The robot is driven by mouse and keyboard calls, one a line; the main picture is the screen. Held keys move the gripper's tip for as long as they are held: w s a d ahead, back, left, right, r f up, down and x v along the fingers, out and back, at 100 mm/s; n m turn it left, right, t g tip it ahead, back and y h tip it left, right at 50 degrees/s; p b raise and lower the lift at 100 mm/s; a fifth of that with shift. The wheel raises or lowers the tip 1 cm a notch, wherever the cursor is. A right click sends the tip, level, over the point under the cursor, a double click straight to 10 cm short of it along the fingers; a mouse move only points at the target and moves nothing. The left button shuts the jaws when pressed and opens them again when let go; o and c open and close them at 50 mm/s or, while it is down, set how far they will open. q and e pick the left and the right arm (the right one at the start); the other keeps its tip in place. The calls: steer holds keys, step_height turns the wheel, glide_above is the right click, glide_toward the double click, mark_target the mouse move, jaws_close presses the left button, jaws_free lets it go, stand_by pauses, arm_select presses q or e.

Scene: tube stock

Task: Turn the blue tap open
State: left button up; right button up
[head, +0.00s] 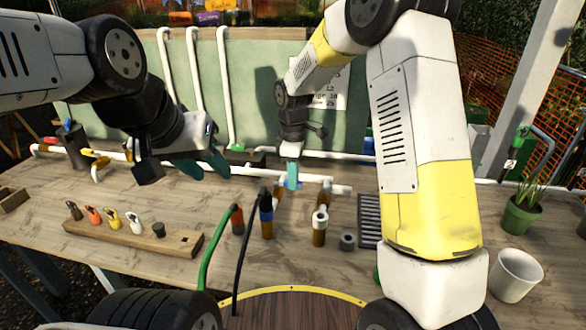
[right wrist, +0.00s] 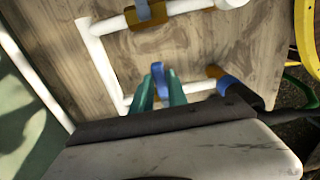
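The blue tap (right wrist: 160,78) has an upright blue lever, seen near the middle of the right wrist view by white pipework. My right gripper (right wrist: 160,92) has its teal fingers close on both sides of this lever, with little or no gap visible. In the head view my right gripper (head: 292,175) reaches down to the white pipe at the middle of the bench, and its fingers mostly hide the tap. My left gripper (head: 203,168) is empty, with its teal fingers apart, above the back left of the bench.
White pipes (head: 180,85) rise against the green back panel. A yellow tap (head: 95,155) is at left. A wooden rack (head: 130,236) with small coloured pieces, a blue-banded bottle (head: 266,218) and another bottle (head: 319,227) stand in front. A white cup (head: 515,275) is at right.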

jaws_close()
stand_by(1.1)
steer(key=shift+w, duration=0.15)
steer(key=shift+w+a+n, duration=0.65)
steer(key=shift+w+n, duration=0.3)
steer(key=shift+n, duration=2)
steer(key=shift+w+a+n, duration=0.6)
steer(key=shift+w+n, duration=0.35)
steer(key=shift+n, duration=2.05)
steer(key=shift+w+a+n, duration=0.65)
steer(key=shift+w+n, duration=0.3)
steer(key=shift+n, duration=2)
steer(key=shift+r, duration=0.1)
steer(key=o, duration=0.6)
jaws_free()
steer(key=shift+c, duration=0.2)
